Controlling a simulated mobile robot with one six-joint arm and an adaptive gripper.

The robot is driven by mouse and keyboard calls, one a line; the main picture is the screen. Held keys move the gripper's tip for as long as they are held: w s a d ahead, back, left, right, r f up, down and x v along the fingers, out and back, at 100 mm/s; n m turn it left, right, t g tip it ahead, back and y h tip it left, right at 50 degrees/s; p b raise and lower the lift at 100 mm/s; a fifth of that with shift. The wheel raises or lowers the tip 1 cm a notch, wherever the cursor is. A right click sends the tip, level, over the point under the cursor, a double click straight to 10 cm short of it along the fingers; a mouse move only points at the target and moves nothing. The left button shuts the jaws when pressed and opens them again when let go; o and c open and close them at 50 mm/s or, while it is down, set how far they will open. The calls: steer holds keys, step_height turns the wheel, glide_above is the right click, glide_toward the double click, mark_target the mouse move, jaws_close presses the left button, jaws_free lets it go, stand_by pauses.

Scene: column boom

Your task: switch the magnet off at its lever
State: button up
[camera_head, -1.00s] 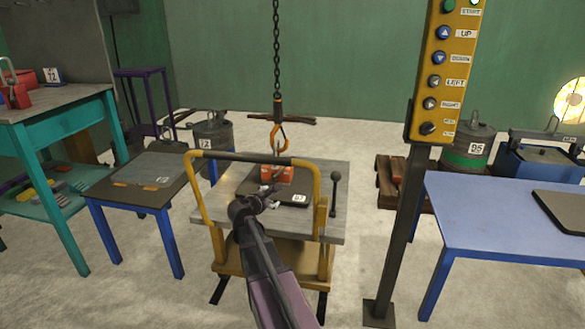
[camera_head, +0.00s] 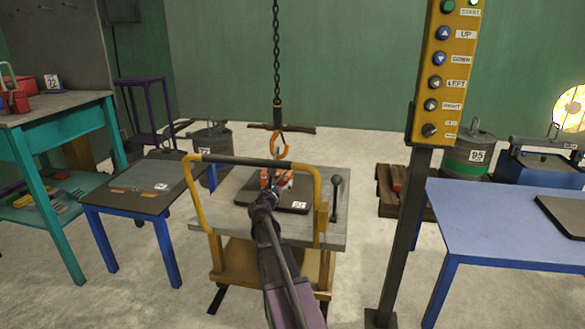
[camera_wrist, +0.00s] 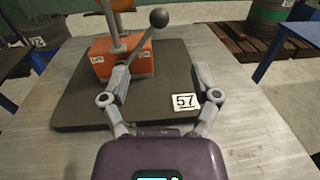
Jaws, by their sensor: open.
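The magnet is an orange-red block (camera_wrist: 121,56) on a dark plate (camera_wrist: 70,105) labelled 57, lying on the grey top of a yellow cart. A thin lever with a dark ball knob (camera_wrist: 158,18) slants up to the right from the block in the wrist view. The block also shows in the head view (camera_head: 268,178), partly hidden by my arm. My gripper (camera_wrist: 160,80) is open and empty, its fingers low over the plate in front of the block. The left finger overlaps the lever's lower part in the picture; I cannot tell if they touch.
An orange hook (camera_head: 280,145) on a chain hangs over the cart. The cart has a yellow handle rail (camera_head: 195,205) and a black-knobbed lever (camera_head: 336,185) at its right. A yellow button panel (camera_head: 443,75) stands on a post to the right, before a blue table (camera_head: 500,215).

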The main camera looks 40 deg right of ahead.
mark_target(283, 175)
steer(key=x, duration=1.3)
steer(key=shift+w+d, duration=0.25)
steer(key=shift+w, duration=0.05)
steer(key=shift+c, duration=0.2)
jaws_close()
